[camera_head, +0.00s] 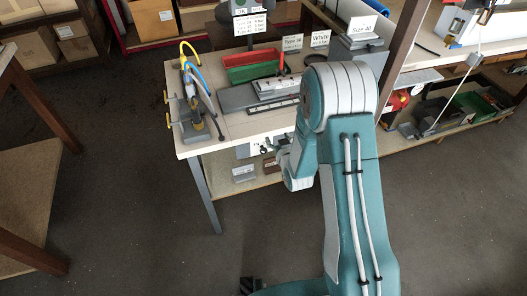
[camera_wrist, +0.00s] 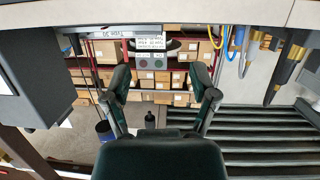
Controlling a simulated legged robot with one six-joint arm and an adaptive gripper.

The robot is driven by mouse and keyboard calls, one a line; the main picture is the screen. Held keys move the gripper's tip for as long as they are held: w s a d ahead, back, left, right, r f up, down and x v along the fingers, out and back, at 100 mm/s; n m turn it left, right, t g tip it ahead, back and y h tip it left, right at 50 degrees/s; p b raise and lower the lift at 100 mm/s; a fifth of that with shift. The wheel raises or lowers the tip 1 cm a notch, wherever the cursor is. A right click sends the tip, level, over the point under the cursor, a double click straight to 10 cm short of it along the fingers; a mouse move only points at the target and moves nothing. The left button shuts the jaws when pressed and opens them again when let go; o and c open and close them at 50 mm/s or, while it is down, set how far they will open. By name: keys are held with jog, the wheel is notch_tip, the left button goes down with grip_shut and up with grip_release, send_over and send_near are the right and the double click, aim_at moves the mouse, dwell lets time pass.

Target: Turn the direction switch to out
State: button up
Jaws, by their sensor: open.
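My gripper (camera_wrist: 160,73) is open and empty in the wrist view, its two dark fingers spread apart. Between and beyond the fingertips is a small grey panel (camera_wrist: 154,64) with printed labels above it and two dark round parts. I cannot tell for sure whether the direction switch is on it, and its markings are too small to read. In the head view my arm reaches to the front edge of the workbench (camera_head: 222,138), and my gripper is mostly hidden there. A labelled grey control box (camera_head: 249,22) stands at the back of the bench.
A large dark box (camera_wrist: 40,75) is close on the left in the wrist view, and grey slats (camera_wrist: 255,150) lie at lower right. Hoses and a tool (camera_head: 193,100) stand on the bench's left end. A red tray (camera_head: 250,57) lies further back. Floor left of the bench is clear.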

jog(key=t+y, duration=0.1)
send_near(264, 153)
jog(key=w+r, duration=0.2)
jog(key=w, duration=0.1)
jog(key=s+f+t, duration=0.2)
jog(key=s+f, duration=0.1)
jog(key=f, duration=0.1)
jog(key=shift+y, duration=0.4)
jog(key=x, duration=1)
jog(key=shift+w, duration=0.3)
grip_shut()
